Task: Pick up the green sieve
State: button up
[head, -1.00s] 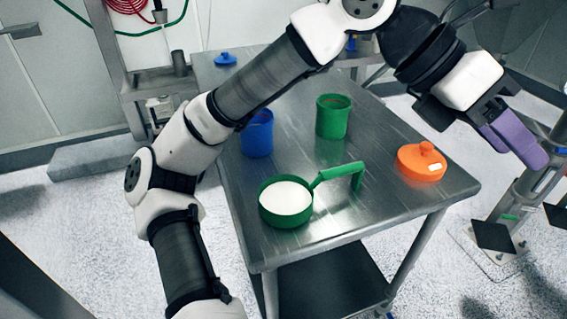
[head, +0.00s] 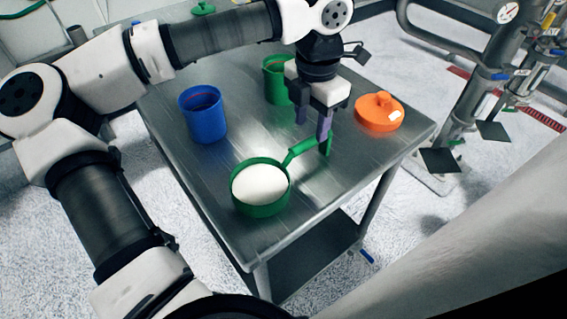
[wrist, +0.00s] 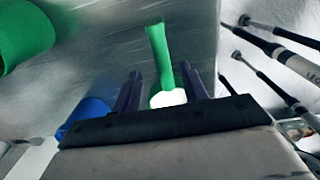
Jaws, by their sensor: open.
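The green sieve (head: 262,210) stands on the metal table with white powder in its bowl. Its green handle rises from the right side of the rim and bends down at the far end. My gripper (head: 312,130) is open and points down over the end of the handle. In the wrist view the sieve's handle (wrist: 158,55) runs between the two open fingers (wrist: 162,88), with part of the white powder showing behind them. I cannot tell whether a finger touches the handle.
A blue container (head: 204,118) stands left of the sieve on the table (head: 180,150). A green container (head: 276,85) stands behind my gripper, partly hidden by it. An orange lid (head: 379,112) lies to the right. A green lid (head: 203,9) lies at the far end. Pipework (head: 470,100) stands beyond the table.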

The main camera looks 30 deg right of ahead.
aim_at(308, 140)
jog(key=shift+s+a+f+p, duration=0.2)
jog(key=shift+f+p, duration=0.25)
jog(key=shift+f, duration=1.3)
jog(key=shift+s+a+f+p, duration=0.15)
jog(key=shift+f+p, duration=0.3)
jog(key=shift+f, duration=1.25)
jog(key=shift+w, duration=0.1)
grip_shut()
